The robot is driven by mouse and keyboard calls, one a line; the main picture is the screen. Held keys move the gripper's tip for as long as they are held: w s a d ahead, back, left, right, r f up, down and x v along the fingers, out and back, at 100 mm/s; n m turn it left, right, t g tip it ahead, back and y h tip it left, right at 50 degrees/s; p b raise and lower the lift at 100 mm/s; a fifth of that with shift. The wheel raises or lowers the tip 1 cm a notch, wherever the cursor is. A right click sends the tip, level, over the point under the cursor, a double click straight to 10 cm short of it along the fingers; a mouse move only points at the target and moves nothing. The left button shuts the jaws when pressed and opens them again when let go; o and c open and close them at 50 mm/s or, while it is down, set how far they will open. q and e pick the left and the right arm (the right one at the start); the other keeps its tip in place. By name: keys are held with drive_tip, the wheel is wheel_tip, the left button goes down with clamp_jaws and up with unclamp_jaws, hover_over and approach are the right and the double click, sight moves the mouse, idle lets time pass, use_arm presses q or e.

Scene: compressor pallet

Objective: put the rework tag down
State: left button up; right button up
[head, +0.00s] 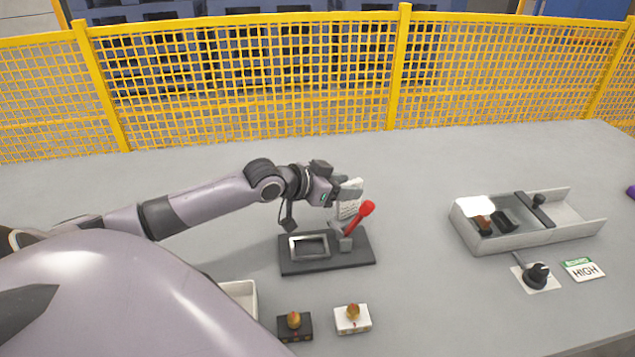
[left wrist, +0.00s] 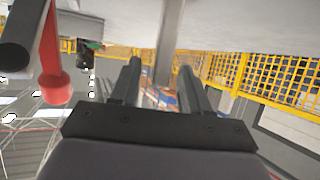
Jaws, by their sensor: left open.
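A small pale card with faint printed lines (head: 348,208), which looks like the rework tag, shows right at my left gripper (head: 345,191) in the head view. It is above the back of a dark base plate, behind a red-knobbed lever. I cannot tell whether it touches the fingers or what it rests on. In the left wrist view my left gripper (left wrist: 157,82) has its two dark fingers apart, and no card is clear between them. The red lever (left wrist: 52,60) is beside them, at the left of that view. My right gripper is not in view.
The dark base plate (head: 328,264) has a square metal frame. A black box (head: 294,328) and a white box (head: 352,319) with round knobs stand in front. A grey tray (head: 490,240), a dial (head: 537,276) and a HIGH card (head: 583,269) are at right. Yellow fencing (head: 250,85) lies behind.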

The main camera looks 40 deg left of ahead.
use_arm(q)
drive_tip(key=p+v, duration=0.1)
drive_tip(key=v, duration=0.9)
drive_tip(key=shift+s, duration=0.15)
